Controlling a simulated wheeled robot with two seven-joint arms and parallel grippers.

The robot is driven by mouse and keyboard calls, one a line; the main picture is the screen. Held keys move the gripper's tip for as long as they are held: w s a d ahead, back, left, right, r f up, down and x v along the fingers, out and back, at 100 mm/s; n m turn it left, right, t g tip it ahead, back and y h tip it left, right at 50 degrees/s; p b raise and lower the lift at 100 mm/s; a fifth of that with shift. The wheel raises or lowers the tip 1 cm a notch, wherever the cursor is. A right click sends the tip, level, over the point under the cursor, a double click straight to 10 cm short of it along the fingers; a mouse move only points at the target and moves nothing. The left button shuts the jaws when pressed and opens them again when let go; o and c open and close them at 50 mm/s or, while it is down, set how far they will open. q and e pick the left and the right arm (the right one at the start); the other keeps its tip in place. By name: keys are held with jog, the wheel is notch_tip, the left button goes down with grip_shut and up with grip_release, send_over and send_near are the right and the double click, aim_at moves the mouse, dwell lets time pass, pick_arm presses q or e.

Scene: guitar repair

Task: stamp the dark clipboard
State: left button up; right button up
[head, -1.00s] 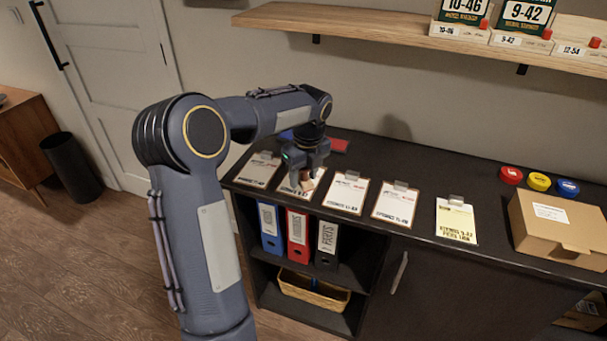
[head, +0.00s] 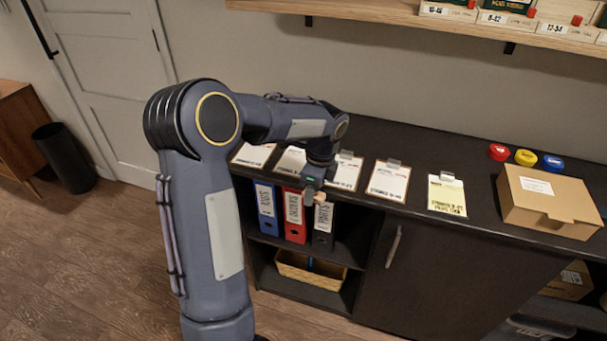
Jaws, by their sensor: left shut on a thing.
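Several clipboards with paper lie in a row on the dark cabinet top: the leftmost (head: 253,154), a second (head: 288,160), a third (head: 346,173) partly behind my gripper, a fourth (head: 388,180), and one with yellowish paper (head: 447,195) at the right. Their boards are mostly covered by paper, so I cannot tell for sure which is the dark one. My left gripper (head: 312,189) points down near the front edge, between the second and third clipboards in the picture. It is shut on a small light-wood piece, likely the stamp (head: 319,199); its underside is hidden. My right gripper is not in view.
Red (head: 499,152), yellow (head: 525,157) and blue (head: 553,162) round tins stand at the back right, behind a cardboard box (head: 548,200). Binders (head: 294,215) and a basket (head: 310,270) fill the open shelves below. A wall shelf (head: 420,20) hangs above.

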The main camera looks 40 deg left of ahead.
pick_arm(q)
jog(key=s+d+f+n+g+h, duration=0.1)
jog(key=s+d+f+n, duration=0.1)
jog(key=d+f+n, duration=0.9)
jog(key=d+n, duration=0.3)
jog(key=shift+s+d+n, duration=0.2)
jog(key=shift+s+n, duration=0.1)
jog(key=shift+s, duration=0.05)
jog(key=shift+w+a, duration=0.1)
